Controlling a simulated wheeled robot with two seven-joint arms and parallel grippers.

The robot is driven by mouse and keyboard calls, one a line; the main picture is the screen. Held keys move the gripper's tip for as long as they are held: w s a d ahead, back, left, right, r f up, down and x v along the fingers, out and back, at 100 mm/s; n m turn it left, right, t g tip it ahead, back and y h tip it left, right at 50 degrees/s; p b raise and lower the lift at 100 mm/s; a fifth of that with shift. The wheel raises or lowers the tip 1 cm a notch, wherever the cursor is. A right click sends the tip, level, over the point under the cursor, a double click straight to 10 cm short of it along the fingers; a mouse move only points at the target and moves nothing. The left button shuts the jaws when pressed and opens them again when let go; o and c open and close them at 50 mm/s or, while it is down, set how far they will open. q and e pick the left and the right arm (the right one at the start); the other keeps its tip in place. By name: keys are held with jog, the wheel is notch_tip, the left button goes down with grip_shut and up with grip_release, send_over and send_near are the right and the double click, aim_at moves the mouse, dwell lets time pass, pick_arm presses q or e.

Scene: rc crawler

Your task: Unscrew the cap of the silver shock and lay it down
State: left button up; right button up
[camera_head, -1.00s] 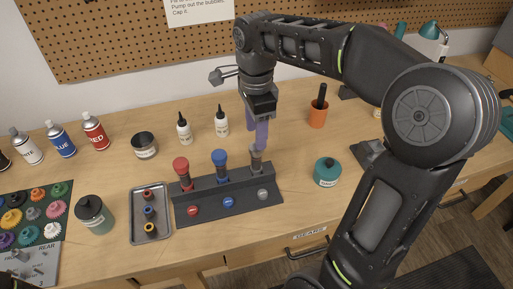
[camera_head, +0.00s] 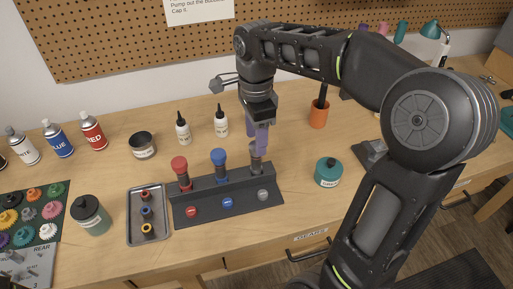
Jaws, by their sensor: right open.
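The silver shock (camera_head: 256,167) stands upright in the right-hand place of the dark rack (camera_head: 228,198), above the grey disc. Its top, where the cap is, is partly hidden by my right gripper. My right gripper (camera_head: 257,150) points down from above with purple fingers around or beside the top of the silver shock. The fingers are open; I cannot tell whether they touch the cap. A red-topped shock (camera_head: 181,172) and a blue-topped shock (camera_head: 219,163) stand in the same rack to the left. My left gripper is not in view.
A metal tray (camera_head: 133,239) with several small rings lies left of the rack. A teal jar (camera_head: 328,172) and an orange cup (camera_head: 319,115) stand to the right. Two white bottles (camera_head: 221,124) stand behind. The wood in front of the teal jar is clear.

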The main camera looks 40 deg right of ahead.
jog(key=shift+f+b, duration=0.45)
jog(key=shift+f, duration=0.35)
grip_shut()
jog(key=n, duration=0.4)
jog(key=shift+p, duration=0.3)
jog(key=shift+n, duration=0.3)
jog(key=n, duration=0.3)
jog(key=shift+n+p, duration=0.3)
jog(key=shift+n, duration=0.1)
jog(key=shift+r, duration=0.1)
